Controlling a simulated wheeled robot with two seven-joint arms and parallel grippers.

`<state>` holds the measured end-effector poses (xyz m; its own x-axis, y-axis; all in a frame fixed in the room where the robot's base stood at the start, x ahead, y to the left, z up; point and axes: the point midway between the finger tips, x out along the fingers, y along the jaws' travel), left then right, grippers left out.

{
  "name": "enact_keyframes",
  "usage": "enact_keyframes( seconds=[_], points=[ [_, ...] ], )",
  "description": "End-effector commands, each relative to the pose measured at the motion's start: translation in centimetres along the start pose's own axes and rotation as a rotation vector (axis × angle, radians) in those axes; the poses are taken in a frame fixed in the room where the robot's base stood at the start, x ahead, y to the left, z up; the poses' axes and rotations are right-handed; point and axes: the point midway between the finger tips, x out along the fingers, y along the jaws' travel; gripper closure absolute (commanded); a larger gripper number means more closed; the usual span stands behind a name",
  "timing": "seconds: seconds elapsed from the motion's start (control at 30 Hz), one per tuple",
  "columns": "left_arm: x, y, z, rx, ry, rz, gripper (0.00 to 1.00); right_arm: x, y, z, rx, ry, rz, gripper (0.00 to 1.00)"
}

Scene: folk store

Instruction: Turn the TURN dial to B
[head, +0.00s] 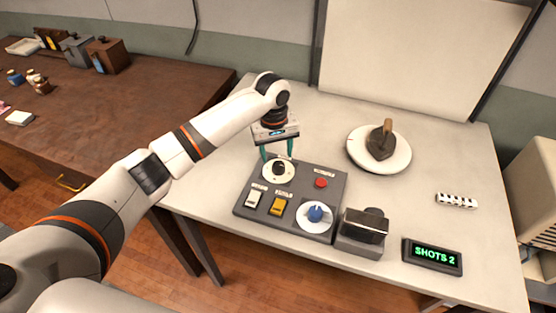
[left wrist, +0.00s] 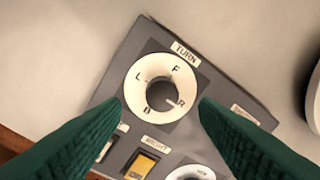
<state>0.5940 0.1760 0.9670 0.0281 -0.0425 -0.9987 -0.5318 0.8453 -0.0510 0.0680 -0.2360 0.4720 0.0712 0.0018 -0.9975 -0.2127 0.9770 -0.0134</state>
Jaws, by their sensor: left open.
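The TURN dial (head: 278,171) is a white disc with a dark centre knob, at the back left of a dark grey control panel (head: 240,207). In the left wrist view the dial (left wrist: 136,103) shows the letters F, L, B and R around its rim, and the white mark on the dark knob (left wrist: 158,92) points at R. My left gripper (head: 278,155) points down over the dial. Its green fingers are open, one on each side of the knob and apart from it in the left wrist view. My right gripper is not in view.
The panel also carries a red button (head: 321,183), a white switch (head: 253,198), a yellow switch (head: 277,206) and a blue knob (head: 315,214). A dark camera-like device (head: 365,226) stands beside it. A display (head: 432,256) reads SHOTS 2. A figure (head: 381,143) stands on a white turntable (head: 362,158).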

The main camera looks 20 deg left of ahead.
Motion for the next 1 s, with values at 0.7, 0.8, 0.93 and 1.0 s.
enact_keyframes(
  seconds=[0.7,0.8,0.93,1.0],
  points=[
    [5.0,0.0,-0.1,0.002,0.000,0.000,0.50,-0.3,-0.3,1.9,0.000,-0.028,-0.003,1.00],
    [4.9,0.0,-0.1,0.002,0.000,-0.001,0.66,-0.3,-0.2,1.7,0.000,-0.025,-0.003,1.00],
    [4.9,0.0,-0.1,0.002,0.000,0.000,0.87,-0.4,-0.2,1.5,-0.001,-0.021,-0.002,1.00],
    [4.9,0.0,0.0,0.002,0.000,0.000,0.89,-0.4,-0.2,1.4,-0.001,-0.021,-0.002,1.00]
  ],
)
